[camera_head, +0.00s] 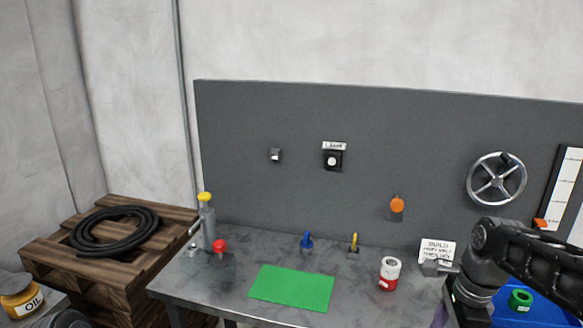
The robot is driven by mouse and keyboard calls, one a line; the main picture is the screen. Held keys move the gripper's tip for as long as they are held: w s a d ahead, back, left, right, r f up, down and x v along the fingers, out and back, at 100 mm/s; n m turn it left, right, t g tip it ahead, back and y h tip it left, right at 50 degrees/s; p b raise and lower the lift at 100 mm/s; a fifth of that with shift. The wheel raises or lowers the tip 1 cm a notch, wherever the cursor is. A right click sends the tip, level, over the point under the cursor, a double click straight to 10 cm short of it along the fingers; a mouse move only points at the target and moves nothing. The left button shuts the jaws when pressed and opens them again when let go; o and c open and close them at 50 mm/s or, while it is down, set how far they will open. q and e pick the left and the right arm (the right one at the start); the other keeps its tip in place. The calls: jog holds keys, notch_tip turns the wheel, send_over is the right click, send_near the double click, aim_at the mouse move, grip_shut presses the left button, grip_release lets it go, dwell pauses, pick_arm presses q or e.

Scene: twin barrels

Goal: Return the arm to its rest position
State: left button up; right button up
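My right arm comes in from the right edge, black and grey. My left arm and gripper are not in view.
A green mat (292,288) lies on the table. Blue (307,243) and yellow (354,243) pieces stand behind it. A handwheel (497,179) is on the grey panel above my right arm. A blue bin (540,311) is at lower right. Pallets with a black hose (113,230) stand left.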

jog(key=a+f+n+y, duration=0.1)
jog(key=a+f+n, duration=0.5)
jog(key=f, duration=0.6)
jog(key=a+f+n+y, duration=0.1)
jog(key=a+f+n, duration=0.3)
jog(key=a+f, duration=0.6)
jog(key=s+a+f+n, duration=0.4)
jog(key=s+f, duration=0.3)
jog(key=f, duration=0.1)
jog(key=s+a+f+n, duration=0.4)
jog(key=s+f+n, duration=0.1)
jog(key=s+f, duration=0.2)
jog(key=shift+s+a+f+y, duration=0.25)
jog(key=shift+s+f+y, duration=0.1)
jog(key=shift+s, duration=0.25)
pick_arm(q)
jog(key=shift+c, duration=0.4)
pick_arm(e)
jog(key=shift+c, duration=0.4)
